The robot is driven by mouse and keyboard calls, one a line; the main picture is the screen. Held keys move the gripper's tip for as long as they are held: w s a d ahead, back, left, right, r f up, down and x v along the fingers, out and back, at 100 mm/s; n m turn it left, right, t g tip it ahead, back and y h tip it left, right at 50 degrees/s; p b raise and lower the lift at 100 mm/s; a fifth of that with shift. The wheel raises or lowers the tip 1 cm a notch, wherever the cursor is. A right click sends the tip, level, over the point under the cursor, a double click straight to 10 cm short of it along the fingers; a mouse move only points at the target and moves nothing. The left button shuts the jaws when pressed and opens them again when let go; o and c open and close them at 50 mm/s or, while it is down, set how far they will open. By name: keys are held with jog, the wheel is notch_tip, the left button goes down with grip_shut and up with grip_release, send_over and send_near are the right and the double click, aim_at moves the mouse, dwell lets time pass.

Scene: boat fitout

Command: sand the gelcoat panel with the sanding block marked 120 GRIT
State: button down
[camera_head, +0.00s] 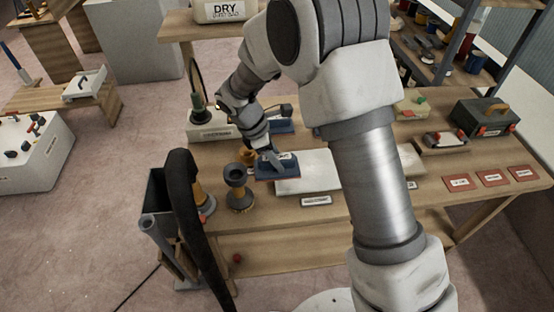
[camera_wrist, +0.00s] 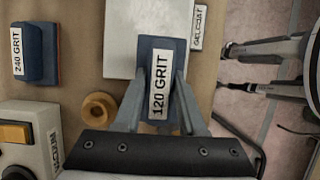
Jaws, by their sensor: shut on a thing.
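The blue sanding block marked 120 GRIT (camera_wrist: 158,85) is between the two fingers of my gripper (camera_wrist: 158,108), which is shut on it. In the head view, the block (camera_head: 278,172) is at the left end of the gelcoat panel, with my gripper (camera_head: 270,156) above it. The pale, flat gelcoat panel (camera_head: 312,171) lies on the wooden bench; it also shows in the wrist view (camera_wrist: 125,40). The block overlaps the panel's near edge in the wrist view. I cannot tell whether it touches the panel. My arm hides the panel's right part in the head view.
A block marked 240 GRIT (camera_wrist: 35,53) lies apart on the bench. A GELCOAT label (camera_wrist: 198,28) is beside the panel. A vacuum unit (camera_wrist: 28,140), an orange ring-shaped thing (camera_wrist: 98,108) and a dark spool-like thing (camera_head: 239,188) stand near. Red cards (camera_head: 491,178) lie at the right.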

jog(key=shift+r+p, duration=1.25)
jog(key=shift+r, duration=0.85)
jog(key=shift+w+d+f, duration=0.1)
